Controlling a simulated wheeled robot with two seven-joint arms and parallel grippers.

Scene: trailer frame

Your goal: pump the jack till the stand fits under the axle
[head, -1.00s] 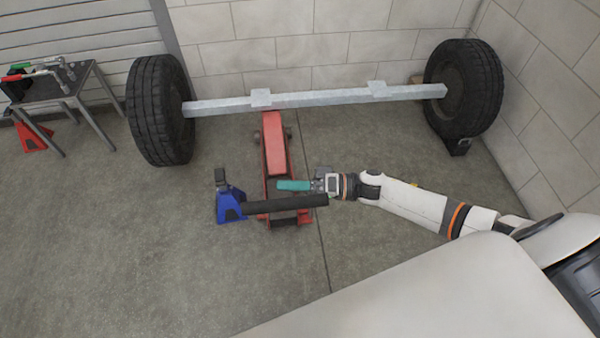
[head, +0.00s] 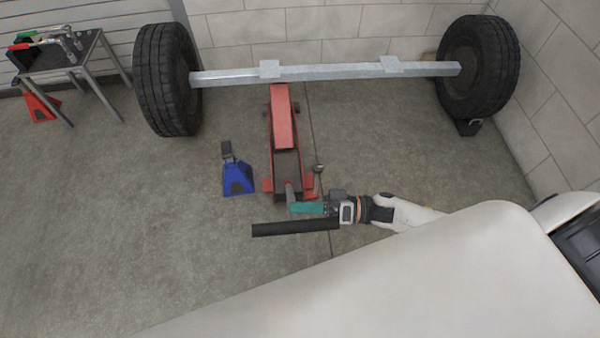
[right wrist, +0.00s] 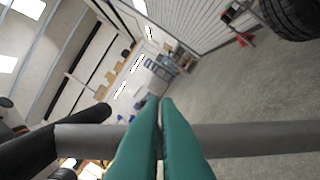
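The red jack (head: 283,130) stands on the floor with its front end at the grey axle (head: 330,73); I cannot tell whether they touch. The blue stand (head: 237,177) is upright on the floor left of the jack, in front of the axle. The jack's handle has a black crossbar grip (head: 290,229); its grey pole (right wrist: 255,139) crosses the right wrist view. My right gripper (head: 296,208) has teal fingers laid across the pole near the grip. In the wrist view its fingertips (right wrist: 160,101) are together, with the pole passing behind them. My left gripper is out of view.
Black tyres stand at the axle's left end (head: 166,80) and right end (head: 477,68). A small metal table (head: 60,72) with tools is at the far left, a red stand (head: 41,105) beneath it. A block wall is behind. The floor left of the blue stand is clear.

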